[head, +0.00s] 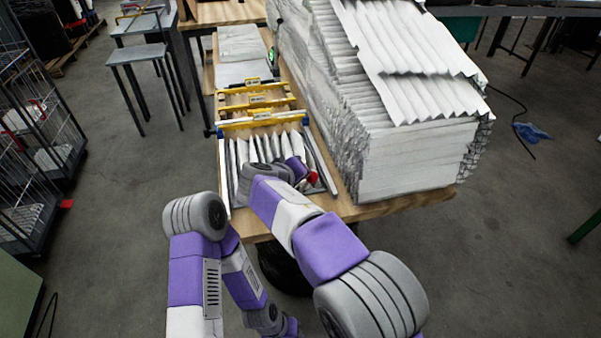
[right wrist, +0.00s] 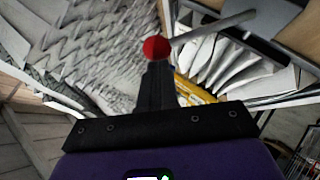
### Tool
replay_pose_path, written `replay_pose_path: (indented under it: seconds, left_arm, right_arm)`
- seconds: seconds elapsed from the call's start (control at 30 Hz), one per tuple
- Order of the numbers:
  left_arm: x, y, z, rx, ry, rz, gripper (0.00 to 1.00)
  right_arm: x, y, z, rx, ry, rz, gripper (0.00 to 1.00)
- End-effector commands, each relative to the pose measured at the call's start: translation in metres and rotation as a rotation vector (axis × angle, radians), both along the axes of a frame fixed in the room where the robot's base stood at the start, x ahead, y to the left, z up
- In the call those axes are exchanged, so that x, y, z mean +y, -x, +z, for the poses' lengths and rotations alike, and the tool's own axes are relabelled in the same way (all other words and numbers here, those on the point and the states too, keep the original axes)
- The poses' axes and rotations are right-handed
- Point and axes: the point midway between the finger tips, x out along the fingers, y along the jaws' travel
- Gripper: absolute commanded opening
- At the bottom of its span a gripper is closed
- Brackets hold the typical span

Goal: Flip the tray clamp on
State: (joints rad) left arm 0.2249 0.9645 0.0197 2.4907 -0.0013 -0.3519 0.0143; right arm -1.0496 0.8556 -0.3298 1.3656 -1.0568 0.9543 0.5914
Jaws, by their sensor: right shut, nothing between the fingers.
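The tray (head: 223,176) with upright pleated white filters sits on the near end of the wooden table. A clamp lever has a red knob (head: 312,178) near the tray's right side. In the right wrist view the red knob (right wrist: 156,48) lies right at my fingertips, with a grey rod (right wrist: 215,27) running off to the right. My right gripper (right wrist: 157,68) is shut and empty; whether it touches the knob I cannot tell. My right arm hides part of the tray in the head view. My left arm hangs low at left, its gripper out of view.
Yellow bars (head: 262,122) cross the tray's far end and beyond. A tall stack of pleated white sheets (head: 410,150) stands close on the right of the tray. A grey stool (head: 137,54) and wire cages (head: 30,130) stand at left. The floor at right is mostly clear.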

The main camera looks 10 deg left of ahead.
Motion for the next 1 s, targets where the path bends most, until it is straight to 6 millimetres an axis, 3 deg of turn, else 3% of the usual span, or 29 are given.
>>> replay_pose_path:
  seconds: [0.27, 0.6, 0.8, 1.0]
  left_arm:
    - [0.000, 0.000, 0.034, 0.000, 0.000, 0.000, 0.43]
    - [0.000, 0.000, 0.030, 0.000, 0.000, 0.000, 0.43]
    - [0.000, 0.000, 0.031, 0.000, 0.000, 0.000, 0.43]
    - [0.000, 0.000, 0.031, 0.000, 0.000, 0.000, 0.43]
  right_arm:
    - [0.023, 0.004, 0.033, -0.004, -0.001, -0.008, 0.00]
    - [0.042, 0.066, 0.070, -0.005, -0.004, -0.005, 0.00]
    - [0.047, 0.082, 0.081, -0.004, -0.003, -0.006, 0.00]
    - [0.047, 0.085, 0.083, -0.005, -0.003, -0.007, 0.00]
